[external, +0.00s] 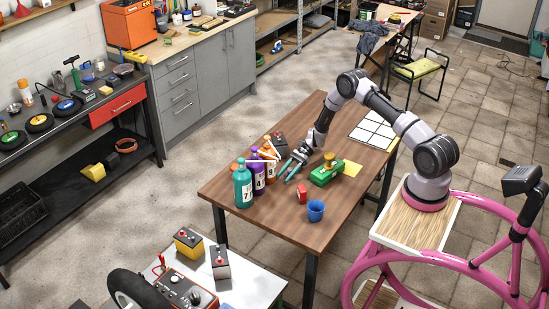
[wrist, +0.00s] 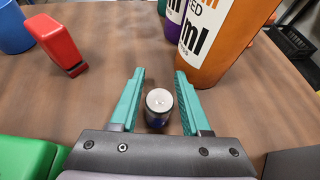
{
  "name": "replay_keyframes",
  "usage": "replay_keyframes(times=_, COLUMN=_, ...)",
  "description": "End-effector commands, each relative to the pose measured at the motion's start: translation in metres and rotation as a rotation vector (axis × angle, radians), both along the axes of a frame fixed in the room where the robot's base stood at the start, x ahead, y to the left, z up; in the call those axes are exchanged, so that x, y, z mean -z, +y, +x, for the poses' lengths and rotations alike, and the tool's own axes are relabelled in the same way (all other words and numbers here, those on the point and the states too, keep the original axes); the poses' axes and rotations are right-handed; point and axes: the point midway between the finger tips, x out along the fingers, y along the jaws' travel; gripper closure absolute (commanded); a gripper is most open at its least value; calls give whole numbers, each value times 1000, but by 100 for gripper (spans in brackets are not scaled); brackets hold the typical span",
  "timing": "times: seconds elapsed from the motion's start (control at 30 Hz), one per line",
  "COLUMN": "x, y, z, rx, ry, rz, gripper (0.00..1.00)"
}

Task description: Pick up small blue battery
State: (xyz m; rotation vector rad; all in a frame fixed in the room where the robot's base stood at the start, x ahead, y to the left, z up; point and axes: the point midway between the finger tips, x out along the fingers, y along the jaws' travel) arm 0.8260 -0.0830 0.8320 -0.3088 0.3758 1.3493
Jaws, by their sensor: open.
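A small blue battery (wrist: 158,118) with a silver top stands upright on the table between the teal fingers of my gripper (wrist: 160,84) in the wrist view. Gaps show between the battery and both fingers. Its dark blue side shows only in part below the top. In the external view my gripper (external: 288,169) is low over the brown table (external: 255,221), beside the bottles. I cannot make out the battery in that view.
An orange bottle (wrist: 216,42) stands close to the right finger, with purple (external: 258,177) and teal (external: 243,187) bottles near it. A red object (external: 302,193), a blue cup (external: 316,211) and a green object (external: 327,174) also stand on the table. The table's front left is clear.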

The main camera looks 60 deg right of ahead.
Motion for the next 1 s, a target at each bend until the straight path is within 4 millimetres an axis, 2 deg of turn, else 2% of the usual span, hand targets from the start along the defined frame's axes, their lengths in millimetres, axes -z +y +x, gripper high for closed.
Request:
replay_keyframes(times=0.17, x=1, y=0, z=0, rx=1, ry=0, rz=-1, gripper=53)
replay_keyframes(times=0.2, x=1, y=0, z=0, rx=1, ry=0, rz=-1, gripper=57)
replay_keyframes(times=0.27, x=1, y=0, z=0, rx=1, ry=0, rz=-1, gripper=80)
replay_keyframes(times=0.3, x=0, y=0, z=0, rx=1, ry=0, rz=-1, gripper=95)
replay_keyframes(times=0.33, x=0, y=0, z=0, rx=1, ry=0, rz=-1, gripper=100)
replay_keyframes(times=0.77, x=-6, y=0, z=1, rx=0, ry=-1, rz=0, gripper=100)
replay_keyframes(times=0.87, x=-16, y=0, z=1, rx=1, ry=-2, rz=-2, gripper=100)
replay_keyframes(times=1.0, x=-38, y=0, z=1, rx=0, ry=-4, rz=-2, gripper=100)
